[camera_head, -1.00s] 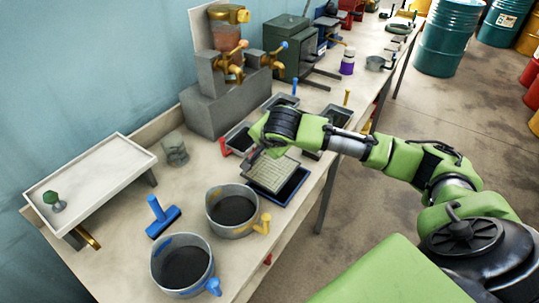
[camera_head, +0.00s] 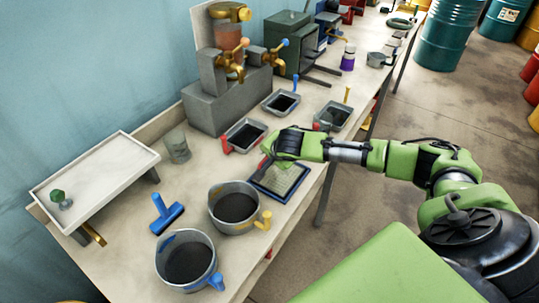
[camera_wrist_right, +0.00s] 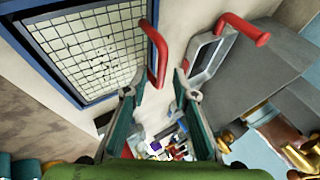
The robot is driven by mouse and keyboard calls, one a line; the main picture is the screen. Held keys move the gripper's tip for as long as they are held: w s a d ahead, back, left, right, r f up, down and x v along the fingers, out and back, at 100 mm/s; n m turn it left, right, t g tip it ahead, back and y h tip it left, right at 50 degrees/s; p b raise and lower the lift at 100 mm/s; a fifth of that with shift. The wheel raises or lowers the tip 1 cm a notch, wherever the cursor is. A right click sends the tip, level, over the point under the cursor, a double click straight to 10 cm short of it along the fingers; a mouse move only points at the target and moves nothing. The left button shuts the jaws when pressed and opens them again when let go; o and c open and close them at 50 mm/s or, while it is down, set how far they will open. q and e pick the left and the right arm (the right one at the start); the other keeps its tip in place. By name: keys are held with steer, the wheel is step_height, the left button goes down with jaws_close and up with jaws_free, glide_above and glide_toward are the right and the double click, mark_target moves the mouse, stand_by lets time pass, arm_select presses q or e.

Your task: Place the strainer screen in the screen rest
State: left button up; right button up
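The strainer screen (camera_head: 278,178), a pale mesh square, lies in the dark blue-framed screen rest (camera_head: 262,191) near the bench's front edge. In the right wrist view the mesh (camera_wrist_right: 95,45) sits inside the dark frame (camera_wrist_right: 42,68), and it looks flat. A red handle (camera_wrist_right: 156,55) stands at the screen's edge. My right gripper (camera_wrist_right: 158,82) is open, with its fingertips apart on either side of the handle's near end; I see no firm contact. In the head view my right gripper (camera_head: 272,153) is over the screen's far left edge, fingers partly hidden. My left gripper is not in view.
Small trays (camera_head: 245,135), (camera_head: 281,103) and (camera_head: 332,117) stand beyond the gripper. One has a red handle (camera_wrist_right: 245,30). Two dark-filled pots (camera_head: 235,208), (camera_head: 187,261) and a blue scraper (camera_head: 166,214) are nearer. A glass (camera_head: 177,146) and white raised tray (camera_head: 95,175) stand left.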

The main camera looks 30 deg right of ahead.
steer(key=shift+r, duration=0.1)
steer(key=b+v, duration=0.1)
steer(key=v, duration=1.1)
steer(key=shift+b, duration=0.4)
